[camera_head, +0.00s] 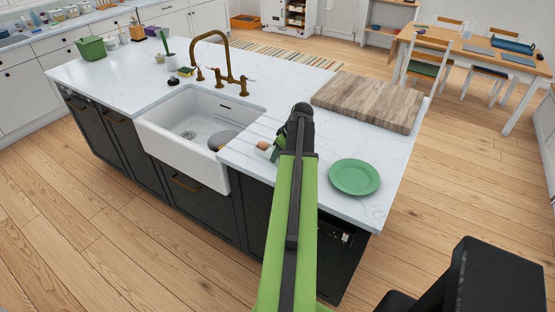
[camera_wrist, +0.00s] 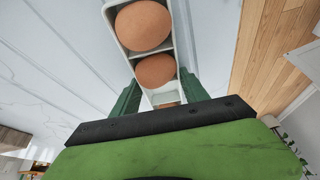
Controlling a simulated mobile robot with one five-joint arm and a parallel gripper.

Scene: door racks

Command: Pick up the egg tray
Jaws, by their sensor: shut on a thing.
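The egg tray (camera_wrist: 163,97) is a narrow white holder with brown eggs (camera_wrist: 143,26) in a row, seen in the wrist view. My gripper (camera_wrist: 160,93) is shut on the tray, with one green finger on each side of it. In the head view my gripper (camera_head: 269,152) is over the front part of the counter, right of the sink. There a brown egg (camera_head: 263,145) shows beside it, and my arm hides most of the tray. I cannot tell whether the tray touches the counter.
A green plate (camera_head: 354,177) lies on the white counter (camera_head: 300,183) to the right of my arm. A wooden board (camera_head: 369,101) lies behind it. The sink (camera_head: 200,130) with a brass faucet (camera_head: 222,60) is to the left.

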